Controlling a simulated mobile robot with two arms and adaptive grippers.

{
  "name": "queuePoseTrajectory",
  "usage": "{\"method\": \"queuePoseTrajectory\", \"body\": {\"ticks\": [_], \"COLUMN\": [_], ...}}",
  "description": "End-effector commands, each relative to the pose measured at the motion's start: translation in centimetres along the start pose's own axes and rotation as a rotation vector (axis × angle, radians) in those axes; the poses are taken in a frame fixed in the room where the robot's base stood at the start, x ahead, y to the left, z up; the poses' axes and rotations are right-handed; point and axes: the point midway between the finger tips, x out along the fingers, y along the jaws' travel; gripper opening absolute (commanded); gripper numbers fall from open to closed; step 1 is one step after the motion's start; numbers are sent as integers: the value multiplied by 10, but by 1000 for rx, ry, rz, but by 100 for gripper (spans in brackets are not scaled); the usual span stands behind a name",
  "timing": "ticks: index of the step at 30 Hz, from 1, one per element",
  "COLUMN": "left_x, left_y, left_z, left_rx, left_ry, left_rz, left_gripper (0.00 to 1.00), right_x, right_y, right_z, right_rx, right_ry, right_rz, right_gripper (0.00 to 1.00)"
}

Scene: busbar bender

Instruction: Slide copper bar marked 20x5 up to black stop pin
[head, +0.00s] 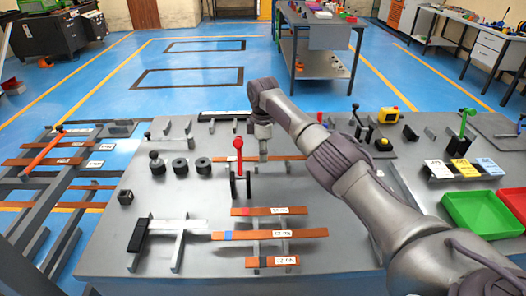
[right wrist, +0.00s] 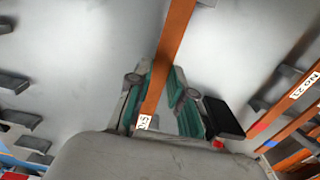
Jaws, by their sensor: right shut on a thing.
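My right gripper (head: 263,142) reaches over the grey bench from the right. In the right wrist view the gripper (right wrist: 163,95) is shut on a copper bar (right wrist: 177,35), with teal pads on both sides of it. In the head view this bar (head: 285,157) lies crosswise behind the red-handled lever (head: 238,145); a white label (head: 220,159) is near its left end. I cannot read its marking for sure. Two black upright posts (head: 233,186) stand in front of the bar; I cannot tell which black part is the stop pin. My left gripper is not in view.
Three labelled copper bars (head: 240,236) lie on supports at the bench front. Black rollers (head: 180,167) stand left of the held bar. A green tray (head: 480,215) and label plates (head: 462,169) are at the right. A rack of bars (head: 30,162) stands at the left.

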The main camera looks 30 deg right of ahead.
Motion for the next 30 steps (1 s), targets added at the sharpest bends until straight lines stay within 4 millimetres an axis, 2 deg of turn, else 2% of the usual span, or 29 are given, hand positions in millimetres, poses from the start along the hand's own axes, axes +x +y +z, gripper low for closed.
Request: {"method": "queuePoseTrajectory", "body": {"ticks": [12, 13, 18, 26, 30], "left_x": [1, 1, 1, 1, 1], "left_y": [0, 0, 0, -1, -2], "left_z": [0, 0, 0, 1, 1], "left_rx": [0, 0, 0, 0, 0], "left_ry": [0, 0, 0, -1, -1], "left_rz": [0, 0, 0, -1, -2], "left_gripper": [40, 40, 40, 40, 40], "right_x": [3, 3, 3, 4, -3], "right_y": [0, 0, 0, 0, 0], "right_z": [0, 0, 0, 0, 0], "right_rx": [0, 0, 0, 0, 0], "right_ry": [1, 1, 1, -1, 1], "right_rz": [1, 1, 1, -1, 0], "right_gripper": [0, 22, 50, 50, 50]}}
